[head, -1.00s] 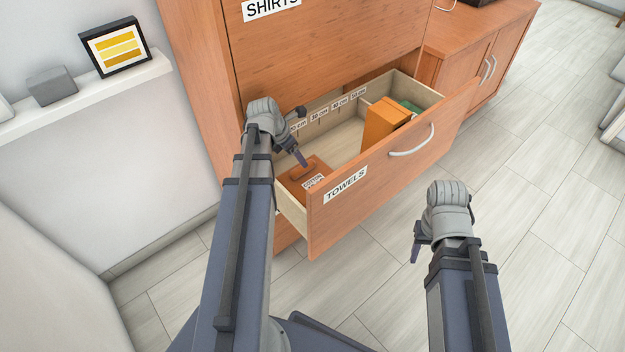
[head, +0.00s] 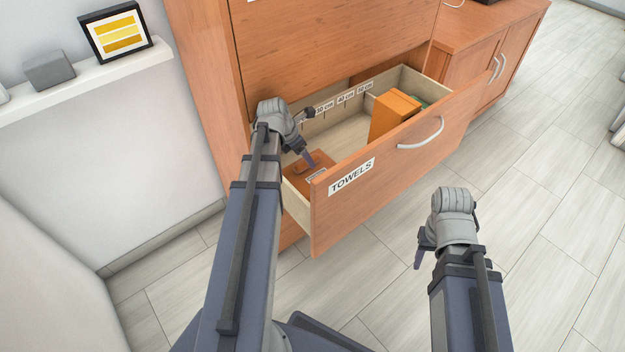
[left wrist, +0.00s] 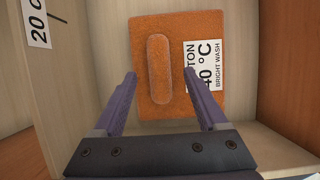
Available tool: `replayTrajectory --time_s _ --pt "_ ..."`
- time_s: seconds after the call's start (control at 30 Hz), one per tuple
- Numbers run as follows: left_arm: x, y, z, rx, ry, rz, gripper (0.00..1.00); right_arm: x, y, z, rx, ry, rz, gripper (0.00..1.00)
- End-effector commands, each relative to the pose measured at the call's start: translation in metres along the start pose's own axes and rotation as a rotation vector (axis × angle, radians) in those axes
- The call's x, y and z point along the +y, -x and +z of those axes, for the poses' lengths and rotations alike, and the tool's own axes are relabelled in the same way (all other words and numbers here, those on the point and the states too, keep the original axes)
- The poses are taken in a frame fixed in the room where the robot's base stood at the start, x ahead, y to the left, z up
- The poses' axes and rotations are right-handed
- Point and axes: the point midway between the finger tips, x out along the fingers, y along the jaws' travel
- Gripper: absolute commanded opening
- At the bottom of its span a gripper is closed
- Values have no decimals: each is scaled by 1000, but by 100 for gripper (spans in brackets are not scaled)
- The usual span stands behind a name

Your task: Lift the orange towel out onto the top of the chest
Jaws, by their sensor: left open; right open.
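The orange towel (left wrist: 205,30) lies flat in the left part of the open drawer (head: 345,205), with a raised ridge (left wrist: 158,70) and a white wash label (left wrist: 203,65). In the head view the towel (head: 296,172) is partly hidden by my left gripper (head: 308,160). In the left wrist view my left gripper (left wrist: 158,80) is open, its two fingers on either side of the ridge's near end with gaps to it. Whether the fingertips touch the cloth I cannot tell. My right gripper (head: 420,262) is open and empty, in front of the drawer to the right.
An orange block (head: 395,115) and a partly hidden green thing (head: 418,102) are in the drawer's right part. The drawer front, marked TOWELS, has a curved handle (head: 422,135). The chest (head: 330,45) rises behind. A low cabinet (head: 490,50) stands right. The floor (head: 550,220) is clear.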

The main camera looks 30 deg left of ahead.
Motion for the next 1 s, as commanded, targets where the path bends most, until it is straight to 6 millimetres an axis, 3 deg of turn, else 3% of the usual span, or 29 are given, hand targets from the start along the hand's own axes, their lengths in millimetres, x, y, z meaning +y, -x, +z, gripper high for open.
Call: replayTrajectory --time_s 0.03,0.2,1.0 --pt "2 -14 -2 0 -1 0 75 -1 -14 -1 0 0 0 50" --pt "1 -27 -1 0 -1 0 75 -2 -25 -2 0 1 2 50" --pt "1 -30 -2 0 0 0 74 -2 -28 -2 0 1 2 50"
